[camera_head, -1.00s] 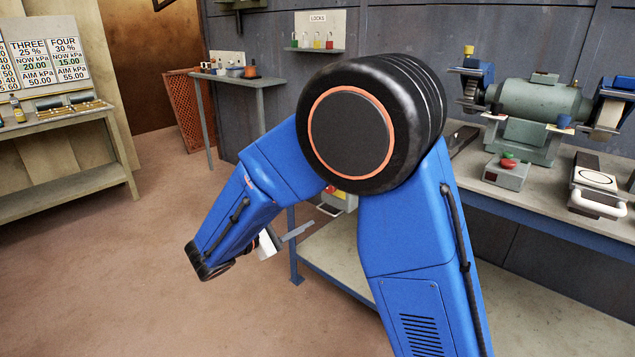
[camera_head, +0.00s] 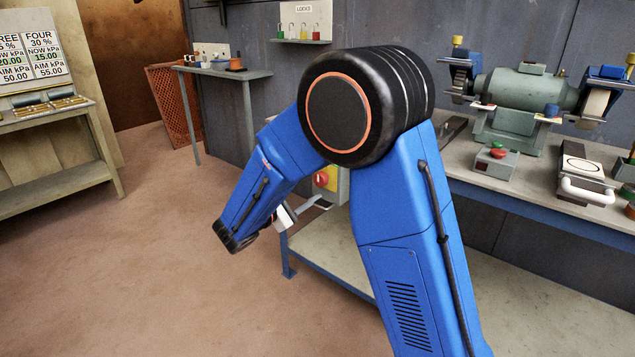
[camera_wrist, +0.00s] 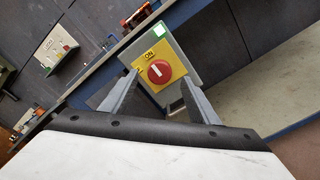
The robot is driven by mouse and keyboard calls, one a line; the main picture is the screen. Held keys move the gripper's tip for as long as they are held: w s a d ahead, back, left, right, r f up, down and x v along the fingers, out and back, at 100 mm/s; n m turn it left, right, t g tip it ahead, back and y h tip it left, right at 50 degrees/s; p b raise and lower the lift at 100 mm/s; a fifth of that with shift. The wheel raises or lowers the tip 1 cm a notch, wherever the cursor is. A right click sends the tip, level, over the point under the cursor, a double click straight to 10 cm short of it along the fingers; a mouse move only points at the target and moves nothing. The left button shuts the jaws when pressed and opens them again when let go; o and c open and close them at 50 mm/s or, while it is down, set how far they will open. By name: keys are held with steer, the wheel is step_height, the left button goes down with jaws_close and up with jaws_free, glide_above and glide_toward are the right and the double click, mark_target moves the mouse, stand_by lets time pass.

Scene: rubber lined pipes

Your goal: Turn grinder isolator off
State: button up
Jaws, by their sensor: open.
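The grinder isolator is a grey box with a yellow plate and a round red knob (camera_wrist: 158,71). In the wrist view an "ON" label sits above the knob, and the knob's white mark points roughly toward it. In the head view the isolator (camera_head: 326,179) shows partly behind my arm, at the bench's left end. My gripper (camera_wrist: 157,82) is open, with one finger on each side of the knob in the wrist view. I cannot tell whether the fingers touch anything. In the head view my gripper (camera_head: 307,208) is just below and left of the isolator.
A bench grinder (camera_head: 525,96) and a red-and-green button box (camera_head: 496,160) stand on the workbench (camera_head: 480,198). A small shelf table (camera_head: 225,72) and a lock board (camera_head: 304,20) are at the back wall. Open floor (camera_head: 140,270) lies to the left.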

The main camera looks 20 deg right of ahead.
mark_target(319, 180)
steer(key=shift+x, duration=2.9)
steer(key=c, duration=1)
